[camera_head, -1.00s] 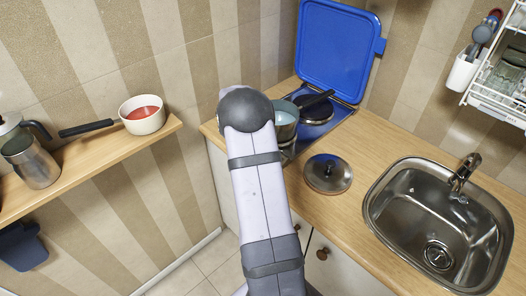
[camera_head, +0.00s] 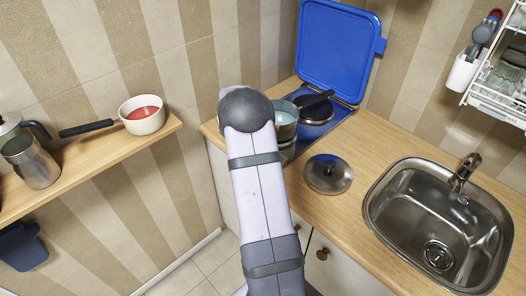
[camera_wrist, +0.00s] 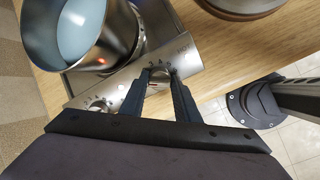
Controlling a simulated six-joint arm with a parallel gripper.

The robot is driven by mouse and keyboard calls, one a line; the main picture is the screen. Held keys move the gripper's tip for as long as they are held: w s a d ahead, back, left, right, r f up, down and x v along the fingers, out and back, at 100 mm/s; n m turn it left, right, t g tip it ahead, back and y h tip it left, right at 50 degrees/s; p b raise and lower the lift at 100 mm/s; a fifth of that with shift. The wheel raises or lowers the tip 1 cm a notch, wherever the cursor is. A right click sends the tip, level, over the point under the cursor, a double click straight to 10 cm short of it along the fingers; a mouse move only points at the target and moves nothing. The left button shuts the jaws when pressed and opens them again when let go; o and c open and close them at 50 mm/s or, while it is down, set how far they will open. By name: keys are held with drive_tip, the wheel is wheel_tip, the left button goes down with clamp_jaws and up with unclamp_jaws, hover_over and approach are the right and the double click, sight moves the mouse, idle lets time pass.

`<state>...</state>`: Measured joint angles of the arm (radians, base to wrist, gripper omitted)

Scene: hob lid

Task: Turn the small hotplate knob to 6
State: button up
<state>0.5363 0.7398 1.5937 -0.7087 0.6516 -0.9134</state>
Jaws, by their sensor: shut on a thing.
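My gripper (camera_wrist: 160,82) is shut on a round hob knob (camera_wrist: 161,72) on the steel control panel, with one finger on each side of it. Small dial figures show around the knob, but its exact setting is hard to read. A second knob (camera_wrist: 97,104) sits further left on the same panel, free of the gripper. I cannot tell from the markings which knob serves the small hotplate. In the head view my own arm hides the gripper and both knobs.
A steel pot (camera_wrist: 75,35) with pale blue contents stands on the hob, close to the knobs; a red lamp glows beside it. A dark pan (camera_head: 317,106) stands behind. The blue hob lid (camera_head: 338,45) is raised. A pot lid (camera_head: 327,173) lies on the counter near the sink (camera_head: 405,190).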

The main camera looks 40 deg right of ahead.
drive_tip(key=o, duration=1)
drive_tip(key=shift+o, duration=0.2)
drive_tip(key=shift+r, duration=0.15)
drive_tip(key=b+v, duration=0.2)
drive_tip(key=v, duration=0.5)
drive_tip(key=shift+a, duration=0.1)
